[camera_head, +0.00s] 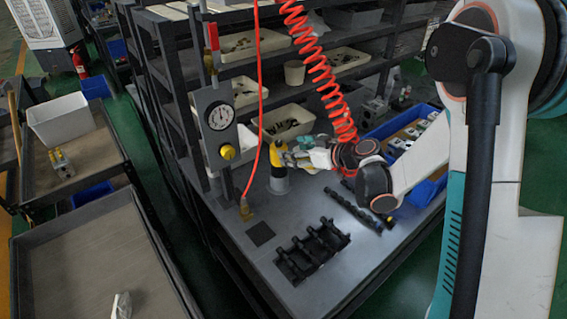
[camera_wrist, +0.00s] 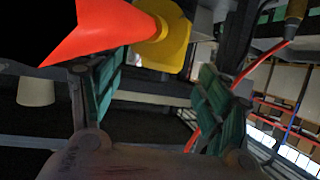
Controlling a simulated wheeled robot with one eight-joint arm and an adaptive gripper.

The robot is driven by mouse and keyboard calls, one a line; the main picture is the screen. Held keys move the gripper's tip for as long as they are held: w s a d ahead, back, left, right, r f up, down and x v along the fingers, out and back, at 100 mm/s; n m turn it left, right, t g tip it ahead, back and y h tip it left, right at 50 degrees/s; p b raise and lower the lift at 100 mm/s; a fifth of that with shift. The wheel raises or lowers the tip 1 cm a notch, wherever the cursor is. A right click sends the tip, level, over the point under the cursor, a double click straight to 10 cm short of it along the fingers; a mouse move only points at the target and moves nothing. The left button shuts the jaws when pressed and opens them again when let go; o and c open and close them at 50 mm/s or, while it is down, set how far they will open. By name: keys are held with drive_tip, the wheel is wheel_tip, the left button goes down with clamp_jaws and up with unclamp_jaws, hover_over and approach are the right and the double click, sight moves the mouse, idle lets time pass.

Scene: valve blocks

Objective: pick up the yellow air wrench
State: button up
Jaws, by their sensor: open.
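The yellow air wrench (camera_head: 279,154) stands upright in a grey round holder (camera_head: 279,182) on the dark bench. My gripper (camera_head: 291,157) is just to its right in the head view, with the fingers pointing at it. In the wrist view, my gripper (camera_wrist: 161,72) is open, its two green-padded fingers spread apart. A yellow part (camera_wrist: 168,38), apparently the wrench, shows beyond and between the fingertips, joined to a large orange-red piece at upper left. No grip on it shows. I cannot tell from these frames whether a finger touches it.
A red coiled hose (camera_head: 318,62) hangs over my wrist. A gauge panel (camera_head: 217,117) and a straight red hose stand left of the wrench. A black rack (camera_head: 312,250) and a dark shaft (camera_head: 355,208) lie on the bench front. A blue bin (camera_head: 424,190) is at right.

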sight(285, 148)
drive_tip(key=b+x, duration=0.1)
drive_tip(key=x, duration=0.3)
drive_tip(key=shift+a, duration=0.15)
drive_tip(key=shift+s, duration=0.1)
drive_tip(key=c, duration=1.4)
drive_tip(key=shift+c, duration=0.4)
drive_tip(key=shift+r, duration=0.15)
